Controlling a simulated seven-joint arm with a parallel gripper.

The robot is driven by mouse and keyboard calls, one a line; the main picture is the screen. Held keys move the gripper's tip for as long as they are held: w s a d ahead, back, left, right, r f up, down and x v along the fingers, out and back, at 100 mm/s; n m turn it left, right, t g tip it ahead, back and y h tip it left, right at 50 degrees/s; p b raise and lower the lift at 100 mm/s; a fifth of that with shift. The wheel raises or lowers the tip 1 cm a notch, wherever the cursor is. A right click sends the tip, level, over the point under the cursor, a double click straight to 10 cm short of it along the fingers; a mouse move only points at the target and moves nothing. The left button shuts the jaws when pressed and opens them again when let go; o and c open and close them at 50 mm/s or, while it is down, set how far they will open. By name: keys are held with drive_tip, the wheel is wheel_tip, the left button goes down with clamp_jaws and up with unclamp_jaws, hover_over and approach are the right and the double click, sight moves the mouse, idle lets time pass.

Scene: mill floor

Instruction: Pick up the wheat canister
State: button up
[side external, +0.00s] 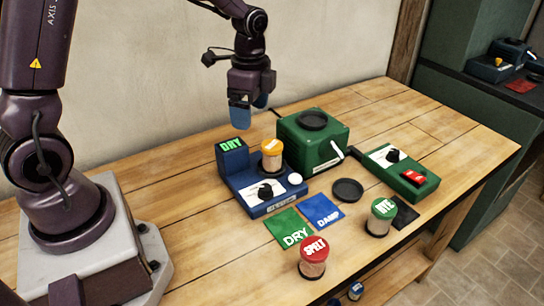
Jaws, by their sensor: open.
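A canister with a yellow-orange lid (272,147) stands upright on the blue device (262,199), beside its raised display reading DRY. Its lid lettering is too small to read; the other two lids read SPELT and RYE, so this looks like the wheat canister. My gripper (251,114) is open and empty, pointing down with blue fingertips. It hangs above the table, above and slightly left of the yellow-lidded canister in the picture, apart from it.
A red-lidded SPELT canister (313,258) and a green-lidded RYE canister (381,218) stand near the front. A green box (325,152) stands close behind the yellow-lidded canister. A green DRY mat (284,222), blue DAMP mat (321,208) and green switch unit (410,181) lie around.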

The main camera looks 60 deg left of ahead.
sight(273, 146)
drive_tip(key=w+f+m, duration=0.1)
drive_tip(key=m, duration=0.1)
drive_tip(key=w+f+m, duration=0.1)
drive_tip(key=w+a+f+m, duration=0.1)
drive_tip(key=m, duration=0.1)
drive_tip(key=shift+w+m, duration=0.3)
drive_tip(key=f+m, duration=0.1)
drive_tip(key=f, duration=0.1)
drive_tip(key=w+f+m, duration=0.1)
drive_tip(key=f+m, duration=0.3)
drive_tip(key=shift+w+a+f, duration=0.1)
drive_tip(key=shift+w+f, duration=0.2)
drive_tip(key=shift+f, duration=0.05)
drive_tip(key=shift+w+f, duration=0.2)
drive_tip(key=shift+f, duration=1.15)
drive_tip(key=shift+w+f, duration=0.2)
drive_tip(key=shift+f, duration=1.15)
drive_tip(key=c, duration=1.2)
drive_tip(key=shift+r, duration=0.1)
